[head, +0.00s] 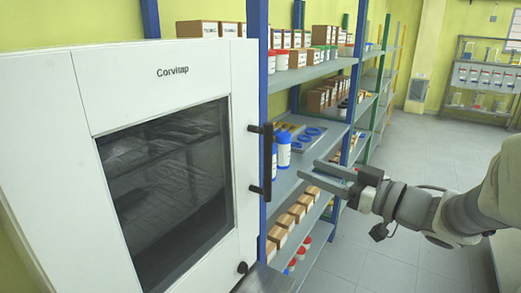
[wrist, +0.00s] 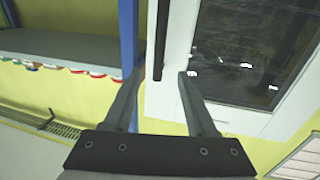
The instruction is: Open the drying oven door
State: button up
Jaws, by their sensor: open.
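The drying oven (head: 110,70) is a white cabinet marked "Corvitap" at the left of the head view. Its door (head: 240,170) has a dark window (head: 165,190) and looks shut. A black vertical bar handle (head: 267,160) stands out from the door's right edge. My gripper (head: 307,169) is open and empty, to the right of the handle and apart from it, fingers pointing at it. In the wrist view the handle (wrist: 161,40) lines up between the two open fingertips of my gripper (wrist: 162,76). The dark window (wrist: 255,50) shows at right there.
A shelf rack with blue posts (head: 257,100) stands right beside the oven. It holds cartons (head: 288,225), blue-capped white bottles (head: 283,150) and a tray (head: 310,138), close behind my gripper. Grey floor (head: 420,150) is open at the right.

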aim_at(271, 153)
jog(key=p+x, duration=0.1)
jog(key=x, duration=1.2)
jog(key=shift+w+a, duration=0.15)
jog(key=shift+c, duration=0.4)
grip_shut()
dwell(0.5)
